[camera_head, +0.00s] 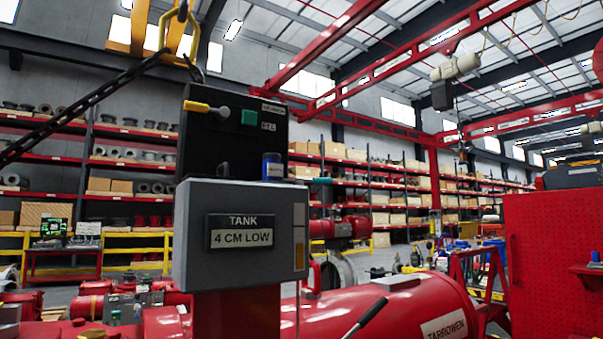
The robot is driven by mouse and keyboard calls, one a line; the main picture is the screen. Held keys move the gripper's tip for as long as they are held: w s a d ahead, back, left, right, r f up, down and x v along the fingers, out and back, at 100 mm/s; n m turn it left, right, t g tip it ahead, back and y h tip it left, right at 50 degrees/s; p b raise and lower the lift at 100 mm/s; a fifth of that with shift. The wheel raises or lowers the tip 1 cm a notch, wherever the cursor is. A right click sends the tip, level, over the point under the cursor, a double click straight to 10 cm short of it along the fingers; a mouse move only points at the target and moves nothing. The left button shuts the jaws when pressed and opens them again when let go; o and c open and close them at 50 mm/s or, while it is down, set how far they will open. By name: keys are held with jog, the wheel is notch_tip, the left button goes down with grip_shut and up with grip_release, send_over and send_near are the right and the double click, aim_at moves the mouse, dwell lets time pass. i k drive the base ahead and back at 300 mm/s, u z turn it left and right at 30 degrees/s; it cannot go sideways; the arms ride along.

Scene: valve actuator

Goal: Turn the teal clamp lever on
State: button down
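A small teal bar (322,181) juts out to the right from behind the top right edge of the grey box. It looks like the teal clamp lever's handle and lies about level. Its pivot is hidden behind the box and the blue can, so I cannot tell its setting. The grey box (240,272) bears a plate (241,231) reading "TANK 4 CM LOW". My gripper is not in view.
A blue can (272,166) stands on the box. A red cylinder (400,310) lies low behind, with a black-handled lever (366,317) in front. A chain (85,106) slants across upper left. A red pegboard (545,265) stands at right. Open air lies right of the teal bar.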

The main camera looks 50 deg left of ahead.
aim_at(315, 181)
jog(key=u, duration=0.75)
jog(key=i, duration=0.75)
jog(key=u, duration=0.95)
